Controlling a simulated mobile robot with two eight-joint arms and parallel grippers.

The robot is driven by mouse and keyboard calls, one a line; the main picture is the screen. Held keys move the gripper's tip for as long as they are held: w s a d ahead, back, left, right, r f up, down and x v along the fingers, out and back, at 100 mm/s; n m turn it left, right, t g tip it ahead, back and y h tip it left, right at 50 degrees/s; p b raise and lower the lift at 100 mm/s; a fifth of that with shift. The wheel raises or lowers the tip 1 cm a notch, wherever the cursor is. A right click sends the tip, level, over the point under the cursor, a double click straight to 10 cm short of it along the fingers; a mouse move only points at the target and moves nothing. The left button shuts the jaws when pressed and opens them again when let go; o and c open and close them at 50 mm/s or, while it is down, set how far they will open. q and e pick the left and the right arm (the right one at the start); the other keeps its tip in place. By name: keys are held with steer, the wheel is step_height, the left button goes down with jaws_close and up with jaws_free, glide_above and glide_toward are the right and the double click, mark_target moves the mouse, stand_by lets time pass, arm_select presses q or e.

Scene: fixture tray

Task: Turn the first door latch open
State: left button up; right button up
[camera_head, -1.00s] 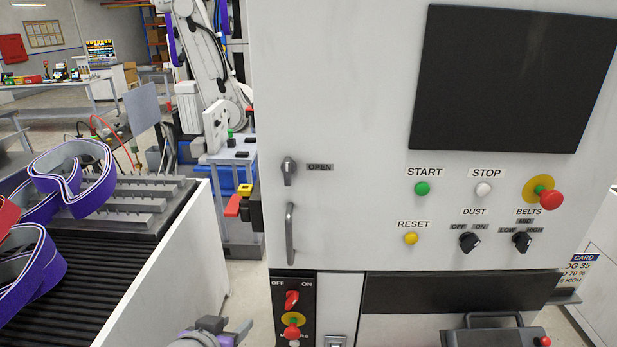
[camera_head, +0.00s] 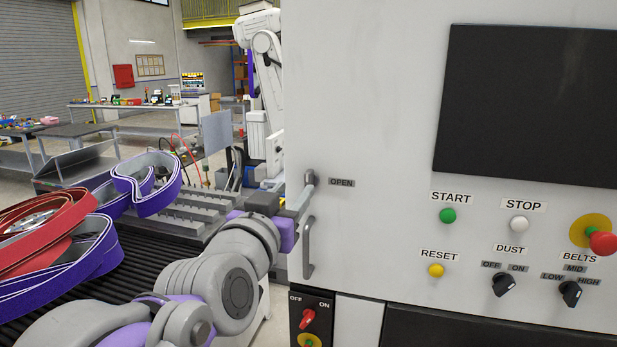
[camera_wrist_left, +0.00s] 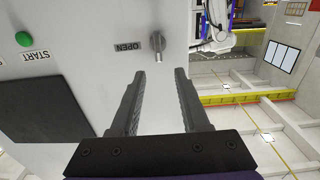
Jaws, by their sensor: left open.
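The door latch (camera_head: 309,178) is a small grey metal knob on the white cabinet face, left of the OPEN label (camera_head: 342,183). In the left wrist view, which shows the label upside down, the latch (camera_wrist_left: 157,42) lies just beyond the fingertips, roughly in line with the gap between them. My left gripper (camera_head: 304,196) reaches in from the left, just below and in front of the latch. Its two dark fingers (camera_wrist_left: 159,73) are apart with nothing between them. My right gripper is not in view.
A vertical door handle (camera_head: 308,248) is just below the latch. START (camera_head: 447,216) and other buttons and knobs are to the right. Purple (camera_head: 147,185) and red belts (camera_head: 50,225) lie on a conveyor at left. A red switch (camera_head: 308,318) is below.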

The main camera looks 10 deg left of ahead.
mark_target(307, 176)
arm_select(q)
steer(key=w, duration=0.5)
steer(key=w+p, duration=0.1)
steer(key=w, duration=0.2)
steer(key=shift+d, duration=0.25)
steer(key=shift+c, duration=0.2)
jaws_close()
